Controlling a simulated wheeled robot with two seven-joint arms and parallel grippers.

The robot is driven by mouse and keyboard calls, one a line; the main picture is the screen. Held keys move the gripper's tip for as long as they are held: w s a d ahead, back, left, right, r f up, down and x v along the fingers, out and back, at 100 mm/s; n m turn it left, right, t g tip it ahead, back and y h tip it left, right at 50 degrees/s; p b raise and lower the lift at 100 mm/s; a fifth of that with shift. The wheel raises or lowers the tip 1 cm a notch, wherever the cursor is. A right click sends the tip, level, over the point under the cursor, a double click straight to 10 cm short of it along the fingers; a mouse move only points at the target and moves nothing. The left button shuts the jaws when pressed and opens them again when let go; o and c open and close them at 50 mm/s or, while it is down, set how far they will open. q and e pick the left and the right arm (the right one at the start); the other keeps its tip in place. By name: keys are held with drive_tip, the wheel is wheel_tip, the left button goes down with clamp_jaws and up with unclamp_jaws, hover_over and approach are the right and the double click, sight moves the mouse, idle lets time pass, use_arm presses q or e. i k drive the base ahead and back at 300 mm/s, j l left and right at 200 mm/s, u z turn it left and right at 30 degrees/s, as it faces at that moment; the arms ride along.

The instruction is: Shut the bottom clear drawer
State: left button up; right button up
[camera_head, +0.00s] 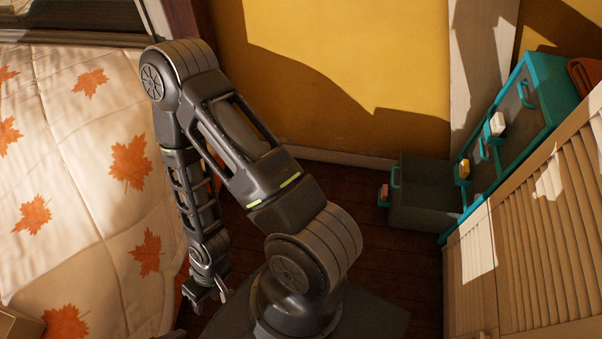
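The bottom clear drawer (428,216) is a see-through greyish box. It is pulled well out to the left from the teal-framed drawer unit (528,118), low near the dark floor, and looks empty. A teal handle (396,178) shows at its left front. My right gripper (207,294) points down beside the bed, well left of the drawer and touching nothing I can make out. Its two fingers look apart, with nothing between them. My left gripper is not in view.
A louvred wardrobe door (548,225) stands at the right, close in front of the drawer unit. The bed (85,190) with leaf-patterned cover fills the left. A yellow wall (340,75) is behind. Dark floor (385,262) is open between my arm and the drawer.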

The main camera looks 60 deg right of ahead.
sight(416, 182)
drive_tip(key=i+l, duration=0.25)
drive_tip(key=i, duration=0.2)
drive_tip(key=z, duration=3.35)
